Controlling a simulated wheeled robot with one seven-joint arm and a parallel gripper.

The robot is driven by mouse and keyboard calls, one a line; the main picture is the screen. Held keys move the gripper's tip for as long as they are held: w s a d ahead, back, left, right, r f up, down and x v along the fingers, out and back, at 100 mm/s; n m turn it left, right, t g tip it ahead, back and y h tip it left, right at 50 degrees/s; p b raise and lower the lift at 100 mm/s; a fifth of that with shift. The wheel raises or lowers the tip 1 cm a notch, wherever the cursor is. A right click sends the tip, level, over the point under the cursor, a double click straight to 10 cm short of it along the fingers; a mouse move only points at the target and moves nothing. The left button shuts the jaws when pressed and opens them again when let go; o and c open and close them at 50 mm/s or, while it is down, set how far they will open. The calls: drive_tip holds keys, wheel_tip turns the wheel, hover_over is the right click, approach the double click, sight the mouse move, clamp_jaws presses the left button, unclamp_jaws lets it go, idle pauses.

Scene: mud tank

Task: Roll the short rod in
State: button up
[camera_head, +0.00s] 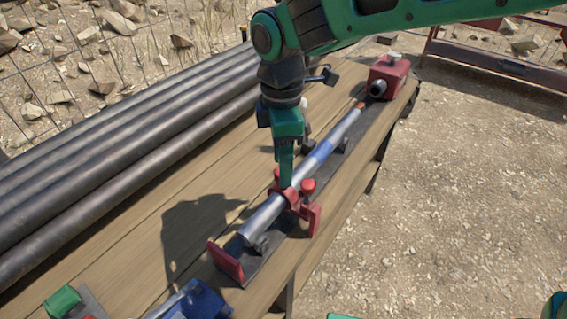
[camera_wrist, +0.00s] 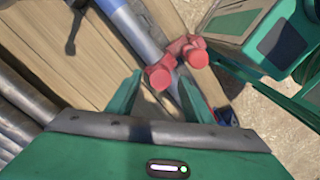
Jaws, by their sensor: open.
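A silver rod with a blue band (camera_head: 318,157) lies lengthwise along a dark rail with red end pieces on the wooden bench. Its far end tapers to a rusty tip close to a red block with a dark round socket (camera_head: 389,76); I cannot tell whether they touch. A red clamp with round knobs (camera_head: 308,187) sits around the rod near its near end. My green gripper (camera_head: 286,186) points down at this clamp. In the wrist view my fingers (camera_wrist: 159,80) are apart, with a red knob (camera_wrist: 160,77) between or just beyond them; contact is unclear.
Several long dark pipes (camera_head: 130,140) lie along the left of the bench. A blue holder (camera_head: 203,302) with a metal rod and a green-topped piece (camera_head: 62,300) stand at the near edge. Bare planks lie between pipes and rail; gravel lies right.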

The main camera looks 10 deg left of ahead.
drive_tip(key=shift+f, duration=0.65)
